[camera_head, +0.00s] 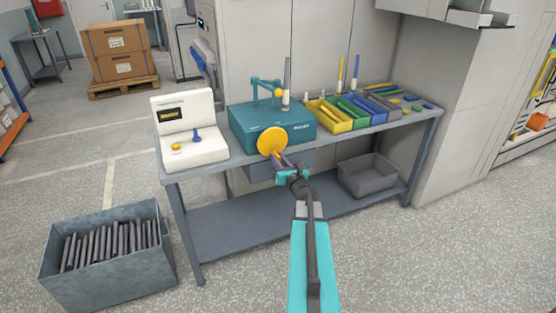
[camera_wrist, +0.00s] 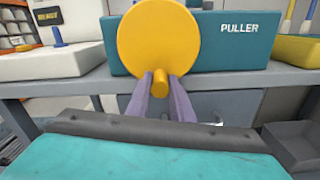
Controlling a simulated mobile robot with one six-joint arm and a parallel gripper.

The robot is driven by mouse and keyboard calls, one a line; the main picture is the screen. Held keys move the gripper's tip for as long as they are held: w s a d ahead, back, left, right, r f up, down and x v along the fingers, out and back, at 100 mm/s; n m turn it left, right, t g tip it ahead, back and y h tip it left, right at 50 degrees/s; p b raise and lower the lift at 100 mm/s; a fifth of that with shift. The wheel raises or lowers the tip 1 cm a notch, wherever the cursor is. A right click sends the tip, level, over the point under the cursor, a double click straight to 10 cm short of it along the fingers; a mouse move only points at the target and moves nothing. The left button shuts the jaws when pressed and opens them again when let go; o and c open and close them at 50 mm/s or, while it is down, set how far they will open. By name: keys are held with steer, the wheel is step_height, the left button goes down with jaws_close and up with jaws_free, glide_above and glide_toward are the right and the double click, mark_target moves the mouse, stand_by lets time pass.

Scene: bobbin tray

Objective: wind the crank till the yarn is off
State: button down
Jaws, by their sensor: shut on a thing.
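The crank is a yellow disc (camera_head: 271,140) on the front of the teal puller box (camera_head: 300,132). It shows large in the wrist view (camera_wrist: 158,38), with a short yellow handle (camera_wrist: 160,86) low on its face. My gripper (camera_head: 277,157) has its two purple fingers on either side of this handle, shut on it. A grey, white-based spindle (camera_head: 287,82) stands upright on the puller beside a teal guide arm (camera_head: 264,84) with a yellow ball. Whether yarn is on the spindle is too small to tell.
A white panel (camera_head: 187,135) with a blue lever and yellow button stands left on the bench (camera_head: 225,158). Coloured bins (camera_head: 331,122) sit to the right. An empty grey bin (camera_head: 368,178) is on the lower shelf. A metal crate (camera_head: 105,270) of dark rods stands front left.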

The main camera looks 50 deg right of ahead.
steer(key=shift+a+m, duration=0.2)
steer(key=shift+m, duration=0.2)
